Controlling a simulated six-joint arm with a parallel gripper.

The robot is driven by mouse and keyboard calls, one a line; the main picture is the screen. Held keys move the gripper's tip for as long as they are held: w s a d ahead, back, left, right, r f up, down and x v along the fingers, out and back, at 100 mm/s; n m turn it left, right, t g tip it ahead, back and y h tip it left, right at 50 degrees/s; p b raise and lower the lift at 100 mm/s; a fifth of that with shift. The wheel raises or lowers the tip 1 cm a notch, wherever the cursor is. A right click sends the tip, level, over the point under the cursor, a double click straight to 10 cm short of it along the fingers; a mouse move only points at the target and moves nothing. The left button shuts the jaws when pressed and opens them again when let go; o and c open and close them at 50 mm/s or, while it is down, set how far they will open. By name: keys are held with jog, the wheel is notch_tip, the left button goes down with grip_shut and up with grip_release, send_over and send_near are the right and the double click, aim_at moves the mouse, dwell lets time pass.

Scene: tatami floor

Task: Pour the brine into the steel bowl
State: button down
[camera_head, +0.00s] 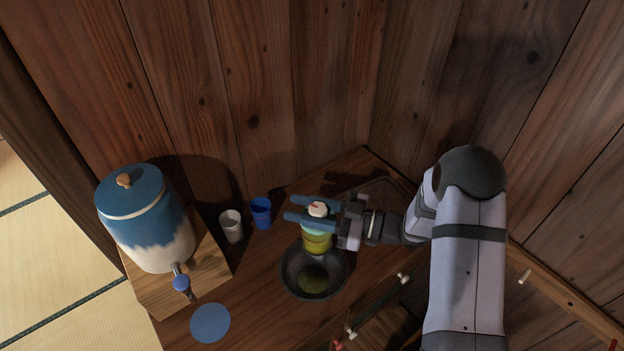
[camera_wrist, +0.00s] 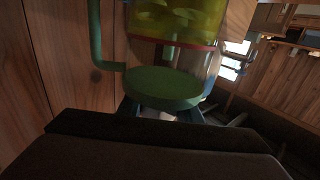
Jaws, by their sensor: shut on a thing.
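My gripper (camera_head: 293,208) is shut on a clear jar (camera_head: 317,241) of yellow-green brine. Its blue fingers lie either side of the jar's white top (camera_head: 318,209). The jar is above the back rim of the dark steel bowl (camera_head: 288,273); its exact tilt is hard to tell. A yellow-green patch, which looks like brine, lies in the bowl's bottom. In the wrist view the jar (camera_wrist: 177,22) shows yellow-green contents with pieces, a red line, a green disc (camera_wrist: 163,88) and a green side handle (camera_wrist: 96,40). The bowl is not clearly visible there.
A white cup (camera_head: 231,227) and a blue cup (camera_head: 261,213) stand left of the jar. A blue-and-white dispenser (camera_head: 145,220) with a tap sits on a wooden block at far left. A blue round mat (camera_head: 210,323) lies in front. Wooden walls close off the back.

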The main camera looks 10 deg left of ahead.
jog(key=shift+s+r+n+g, duration=0.2)
jog(key=shift+s+n+g, duration=0.45)
jog(key=shift+s, duration=0.75)
jog(key=shift+n, duration=0.25)
jog(key=s+n+b, duration=0.1)
jog(key=n+b, duration=0.3)
jog(key=b, duration=0.1)
jog(key=s+f+n+b, duration=0.1)
jog(key=n+b, duration=0.4)
jog(key=b, duration=0.1)
jog(key=s+f+n+b, duration=0.1)
jog(key=s+n+b, duration=0.1)
jog(key=n+b, duration=0.2)
jog(key=shift+s+f+b, duration=0.1)
jog(key=shift+f+b, duration=0.05)
jog(key=shift+b, duration=0.55)
jog(key=shift+s+a+n+b, duration=0.1)
jog(key=shift+s+n+b, duration=0.05)
jog(key=shift+n+b, duration=0.4)
